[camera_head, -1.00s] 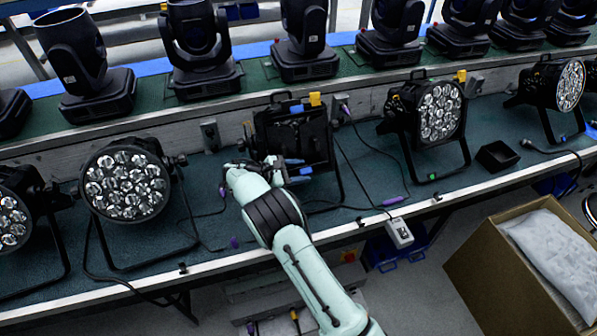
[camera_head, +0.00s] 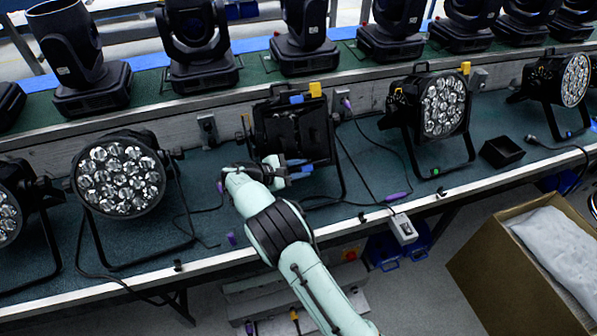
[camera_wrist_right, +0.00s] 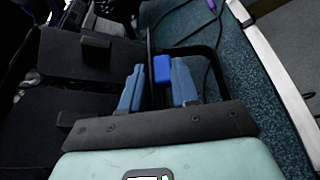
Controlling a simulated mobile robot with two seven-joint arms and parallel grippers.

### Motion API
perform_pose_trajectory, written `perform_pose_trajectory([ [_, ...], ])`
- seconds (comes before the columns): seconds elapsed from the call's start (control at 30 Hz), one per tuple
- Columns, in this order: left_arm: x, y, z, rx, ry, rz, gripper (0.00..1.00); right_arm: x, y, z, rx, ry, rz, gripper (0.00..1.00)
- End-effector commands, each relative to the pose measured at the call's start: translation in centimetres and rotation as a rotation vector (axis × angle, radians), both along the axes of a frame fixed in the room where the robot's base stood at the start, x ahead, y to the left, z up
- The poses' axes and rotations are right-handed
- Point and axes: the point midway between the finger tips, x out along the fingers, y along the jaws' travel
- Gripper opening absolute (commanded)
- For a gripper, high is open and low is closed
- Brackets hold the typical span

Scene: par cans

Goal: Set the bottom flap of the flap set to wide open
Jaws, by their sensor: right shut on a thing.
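The flap set (camera_head: 293,128) is a black square frame of flaps on the front of the middle lamp, which stands on the bench. Its flaps look mostly folded over the lamp's face. My right gripper (camera_head: 302,170) is at the flap set's lower edge. In the right wrist view, the gripper's blue-grey fingers (camera_wrist_right: 157,88) are on either side of a thin dark flap, seen edge-on, with a blue tab (camera_wrist_right: 162,70). This appears to be the bottom flap. Its exact angle is hard to tell. My left gripper is not in view.
Par lamps stand on both sides, one with a round lens (camera_head: 118,178) at left and one (camera_head: 442,105) at right. A small black tray (camera_head: 501,151) and cables lie to the right. A cardboard box (camera_head: 505,265) stands on the floor. Moving heads line the shelf behind.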

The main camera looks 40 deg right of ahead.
Motion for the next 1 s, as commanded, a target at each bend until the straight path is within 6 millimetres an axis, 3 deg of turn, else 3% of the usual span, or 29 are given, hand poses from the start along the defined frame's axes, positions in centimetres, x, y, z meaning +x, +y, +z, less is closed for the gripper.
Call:
perform_pose_trajectory([
  [0.03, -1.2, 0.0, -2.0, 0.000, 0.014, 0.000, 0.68, -0.6, 0.1, -1.3, -0.015, -0.034, 0.000, 0.00],
  [0.1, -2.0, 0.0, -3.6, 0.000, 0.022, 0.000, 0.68, -0.8, 0.2, -1.6, -0.035, -0.096, 0.001, 0.00],
  [0.43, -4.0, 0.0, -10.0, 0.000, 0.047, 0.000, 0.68, -1.7, 0.5, -3.4, -0.129, -0.395, -0.001, 0.00],
  [0.7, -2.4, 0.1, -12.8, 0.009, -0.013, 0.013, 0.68, -2.0, 0.6, -4.7, -0.201, -0.618, -0.002, 0.00],
  [1.0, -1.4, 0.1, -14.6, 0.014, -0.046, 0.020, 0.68, -2.1, 0.6, -5.6, -0.254, -0.790, -0.002, 0.00],
])
